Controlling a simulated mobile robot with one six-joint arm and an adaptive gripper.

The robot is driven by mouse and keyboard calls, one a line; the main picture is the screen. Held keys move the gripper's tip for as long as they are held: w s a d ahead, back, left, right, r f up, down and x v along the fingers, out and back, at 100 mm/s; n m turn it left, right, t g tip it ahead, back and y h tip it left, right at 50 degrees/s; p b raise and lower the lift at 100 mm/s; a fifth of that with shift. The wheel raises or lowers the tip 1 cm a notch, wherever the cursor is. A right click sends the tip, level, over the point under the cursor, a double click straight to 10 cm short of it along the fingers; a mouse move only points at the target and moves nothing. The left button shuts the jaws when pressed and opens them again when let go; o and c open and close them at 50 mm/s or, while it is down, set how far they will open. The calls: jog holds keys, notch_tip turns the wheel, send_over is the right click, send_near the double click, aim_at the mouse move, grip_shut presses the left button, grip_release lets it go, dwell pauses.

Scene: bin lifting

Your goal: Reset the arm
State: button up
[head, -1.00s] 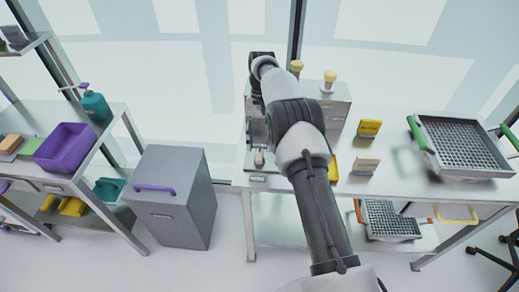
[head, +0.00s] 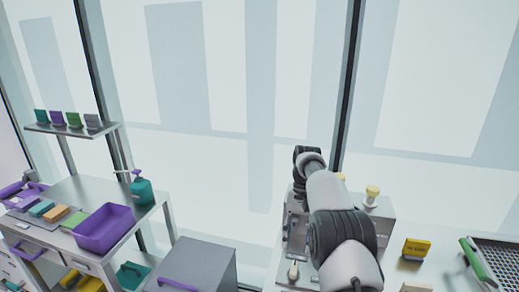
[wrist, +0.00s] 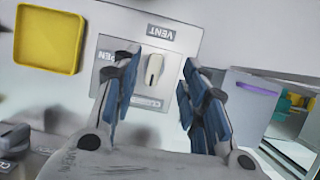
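My arm (head: 345,235) rises from the bottom of the head view and bends over the bench at the right. My gripper (wrist: 158,62) shows in the wrist view with its two blue-padded fingers spread apart, holding nothing. Beyond and between the fingers is a pale knob (wrist: 153,69) on a grey panel (wrist: 185,40) marked VENT, with partly covered labels beside it. I cannot tell the exact gap between fingers and knob. In the head view the gripper itself is hidden or cannot be made out.
A yellow square (wrist: 48,40) is beside the panel. A yellow block (head: 416,249) and a green-handled basket (head: 497,262) are on the bench. At left stand a grey lidded bin (head: 195,265) and a table with a purple tub (head: 103,229) and teal bottle (head: 141,191).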

jog(key=s+r+n+t+b, duration=0.1)
jog(key=s+r+t, duration=0.1)
jog(key=s+r, duration=0.6)
jog(key=s+r+n+t, duration=0.15)
jog(key=s+r, duration=0.35)
jog(key=r, duration=0.6)
jog(key=s+f+t, duration=0.2)
jog(key=s+f, duration=0.1)
jog(key=s, duration=0.9)
jog(key=s+f+t+h+b, duration=0.1)
jog(key=s+f+t, duration=0.2)
jog(key=s, duration=0.9)
jog(key=shift+a+n, duration=0.2)
jog(key=shift+n, duration=0.25)
jog(key=shift+f, duration=0.1)
